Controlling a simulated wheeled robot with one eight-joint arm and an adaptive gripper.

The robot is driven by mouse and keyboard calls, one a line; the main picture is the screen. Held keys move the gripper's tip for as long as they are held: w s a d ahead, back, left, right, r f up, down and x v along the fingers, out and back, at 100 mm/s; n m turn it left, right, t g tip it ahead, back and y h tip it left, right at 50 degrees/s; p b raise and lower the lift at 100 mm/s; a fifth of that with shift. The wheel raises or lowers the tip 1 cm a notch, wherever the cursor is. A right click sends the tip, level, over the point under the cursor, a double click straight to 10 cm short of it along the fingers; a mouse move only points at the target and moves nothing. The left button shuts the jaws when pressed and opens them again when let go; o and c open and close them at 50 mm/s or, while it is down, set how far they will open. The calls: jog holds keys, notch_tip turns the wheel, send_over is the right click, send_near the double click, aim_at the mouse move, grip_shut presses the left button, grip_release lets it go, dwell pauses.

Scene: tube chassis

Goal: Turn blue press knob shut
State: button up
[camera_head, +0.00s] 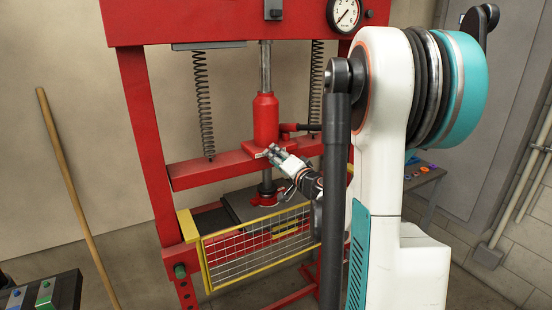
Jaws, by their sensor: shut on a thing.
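The red shop press (149,150) stands against the wall. A red bottle jack (265,118) sits upright in the middle of it, above the red crossbeam (212,169). My gripper (273,154) reaches in from the right, with its fingertips at the foot of the jack. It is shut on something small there. I cannot make out the blue press knob itself; the fingers cover the spot at the jack's base.
A yellow-framed mesh guard (262,243) hangs across the press below my gripper. Springs (203,100) flank the jack, and a pressure gauge (344,14) sits at the top. A wooden pole (75,195) leans at left. A small table (424,177) stands behind my arm.

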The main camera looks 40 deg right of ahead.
jog(key=m, duration=0.6)
jog(key=shift+m+b, duration=0.3)
jog(key=m, duration=0.5)
jog(key=shift+m, duration=0.3)
jog(key=shift+h, duration=0.3)
jog(key=o, duration=1.1)
jog(key=v, duration=1.2)
